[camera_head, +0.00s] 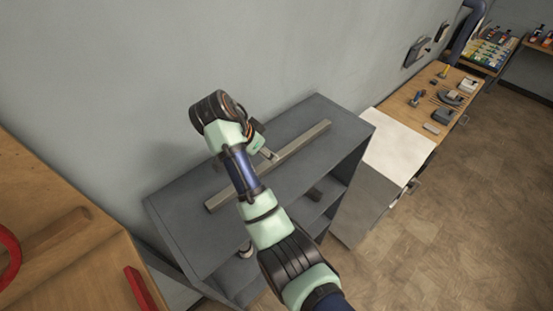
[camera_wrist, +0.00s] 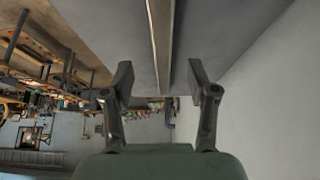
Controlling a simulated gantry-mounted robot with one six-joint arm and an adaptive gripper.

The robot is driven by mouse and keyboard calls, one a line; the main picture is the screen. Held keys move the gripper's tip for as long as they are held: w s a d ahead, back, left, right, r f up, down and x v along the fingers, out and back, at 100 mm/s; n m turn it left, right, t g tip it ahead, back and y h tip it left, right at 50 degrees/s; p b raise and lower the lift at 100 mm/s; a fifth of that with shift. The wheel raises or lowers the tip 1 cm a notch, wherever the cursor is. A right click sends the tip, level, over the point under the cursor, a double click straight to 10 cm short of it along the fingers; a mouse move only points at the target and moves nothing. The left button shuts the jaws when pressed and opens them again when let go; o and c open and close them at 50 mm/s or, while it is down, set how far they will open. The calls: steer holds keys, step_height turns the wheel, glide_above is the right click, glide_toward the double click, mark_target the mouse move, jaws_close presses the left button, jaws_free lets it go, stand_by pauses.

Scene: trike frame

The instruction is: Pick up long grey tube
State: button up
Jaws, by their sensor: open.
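The long grey tube (camera_head: 305,141) lies flat across the top of a dark grey shelf unit (camera_head: 330,112). My arm hides part of its middle in the head view. My gripper (camera_head: 268,154) is near the tube's middle, seemingly just above it. In the wrist view the tube (camera_wrist: 161,40) runs lengthwise between the two spread fingers of my gripper (camera_wrist: 158,68), with a gap on each side. The gripper is open and holds nothing. I cannot tell the exact height between fingertips and tube.
A grey wall (camera_head: 100,90) stands close behind the shelf unit. A wooden worktop with red handles (camera_head: 140,288) is at the lower left. A white-topped cabinet (camera_head: 398,140) and a workbench with tools (camera_head: 425,98) stand to the right. The shelf top around the tube is clear.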

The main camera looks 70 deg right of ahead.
steer(key=b+x, duration=0.3)
steer(key=shift+w+a, duration=0.1)
steer(key=shift+a, duration=0.05)
steer(key=shift+r, duration=0.1)
steer(key=p+x, duration=0.1)
steer(key=x, duration=0.4)
jaws_close()
steer(key=shift+r, duration=0.15)
